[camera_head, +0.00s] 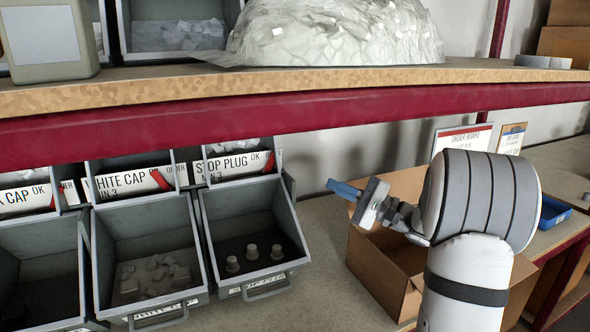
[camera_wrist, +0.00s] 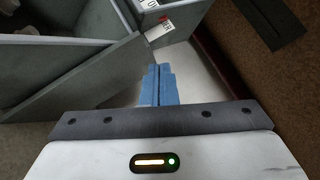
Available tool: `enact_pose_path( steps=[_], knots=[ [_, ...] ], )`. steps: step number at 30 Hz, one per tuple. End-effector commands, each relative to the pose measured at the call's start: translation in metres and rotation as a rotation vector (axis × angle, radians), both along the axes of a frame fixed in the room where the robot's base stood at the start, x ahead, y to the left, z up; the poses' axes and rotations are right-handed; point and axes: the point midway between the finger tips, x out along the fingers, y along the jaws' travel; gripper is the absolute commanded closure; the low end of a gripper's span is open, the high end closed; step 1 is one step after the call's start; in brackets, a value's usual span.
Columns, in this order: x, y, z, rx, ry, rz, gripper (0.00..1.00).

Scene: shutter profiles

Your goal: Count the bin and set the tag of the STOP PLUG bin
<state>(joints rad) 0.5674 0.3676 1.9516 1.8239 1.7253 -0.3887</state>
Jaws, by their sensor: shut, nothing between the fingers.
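The STOP PLUG bin (camera_head: 209,228) is a grey open bin with three pale plugs (camera_head: 253,252) standing on its dark floor. Above and behind it, a white STOP PLUG label (camera_head: 232,163) carries the word OK and a slanted red tag (camera_head: 269,162) at its right end. My gripper (camera_head: 333,185) is right of the bin, apart from it, with its blue fingers pointing left. In the wrist view my gripper (camera_wrist: 160,72) has its fingers together and empty; a white label with a red mark (camera_wrist: 163,18) shows beyond them, its full text unreadable.
The WHITE CAP bin (camera_head: 101,250) on the left holds pale pieces. A cardboard box (camera_head: 374,270) stands beneath my arm. A red shelf beam (camera_head: 300,110) runs above the bins. An order board (camera_head: 462,138) and a blue tray (camera_head: 554,211) are on the right.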

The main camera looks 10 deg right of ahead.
Motion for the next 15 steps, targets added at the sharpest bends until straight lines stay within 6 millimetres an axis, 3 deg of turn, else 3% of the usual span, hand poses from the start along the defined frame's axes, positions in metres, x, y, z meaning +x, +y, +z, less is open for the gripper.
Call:
enact_pose_path(
  steps=[4, 15],
  knots=[
    [0.0033, -0.0122, 0.0010, 0.030, -0.026, -0.026, 1.00],
    [0.0056, -0.0078, 0.0030, 0.029, -0.025, -0.023, 1.00]
  ],
)
